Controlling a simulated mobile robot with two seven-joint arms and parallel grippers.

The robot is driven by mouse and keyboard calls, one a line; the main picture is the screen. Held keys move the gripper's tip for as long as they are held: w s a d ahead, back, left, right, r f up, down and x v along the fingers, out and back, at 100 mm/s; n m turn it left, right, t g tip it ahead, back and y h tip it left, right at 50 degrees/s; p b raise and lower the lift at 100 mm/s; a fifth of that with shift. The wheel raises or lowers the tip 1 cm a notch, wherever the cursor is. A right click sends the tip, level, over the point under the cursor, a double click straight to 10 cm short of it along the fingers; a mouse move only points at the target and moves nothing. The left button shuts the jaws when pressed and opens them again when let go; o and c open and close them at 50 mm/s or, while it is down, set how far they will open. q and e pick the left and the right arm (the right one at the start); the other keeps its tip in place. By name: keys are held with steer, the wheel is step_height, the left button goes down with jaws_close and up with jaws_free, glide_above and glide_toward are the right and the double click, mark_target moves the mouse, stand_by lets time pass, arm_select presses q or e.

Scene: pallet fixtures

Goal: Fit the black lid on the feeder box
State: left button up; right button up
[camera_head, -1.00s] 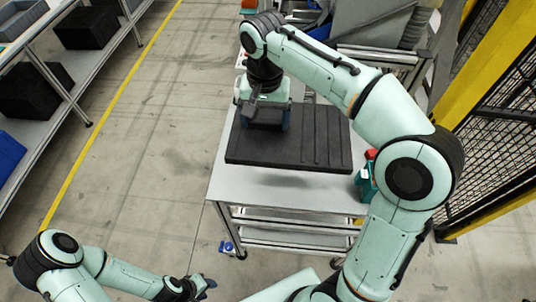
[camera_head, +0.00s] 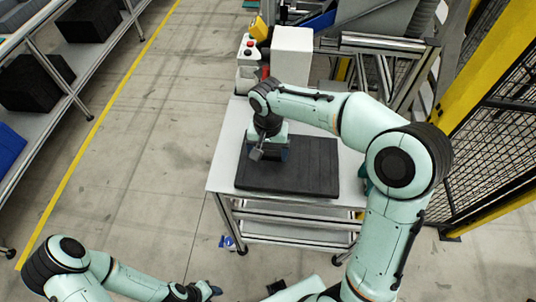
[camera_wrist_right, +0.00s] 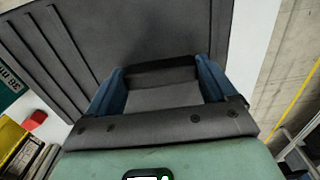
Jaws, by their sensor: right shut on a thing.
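The black lid (camera_head: 312,180) is a wide, flat, ribbed plate over the front of the grey-white table. My right gripper (camera_head: 268,154) points down at its left part and is shut on it. In the right wrist view, the blue fingers of my right gripper (camera_wrist_right: 163,82) stand on either side of a raised dark grip on the lid (camera_wrist_right: 150,28). I cannot tell whether the lid hangs just above or touches what is below. No feeder box can be made out; the lid and arm hide that area. My left gripper (camera_head: 208,289) is low in the picture, away from the table; its jaw opening is unclear.
A yellow-framed mesh fence (camera_head: 500,140) is at right. Shelves with black crates (camera_head: 38,82) are at left. Open floor lies between.

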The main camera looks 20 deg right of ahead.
steer(key=shift+f, duration=0.95)
steer(key=shift+f, duration=0.1)
steer(key=o, duration=1.1)
steer(key=shift+f, duration=0.15)
steer(key=shift+o, duration=1)
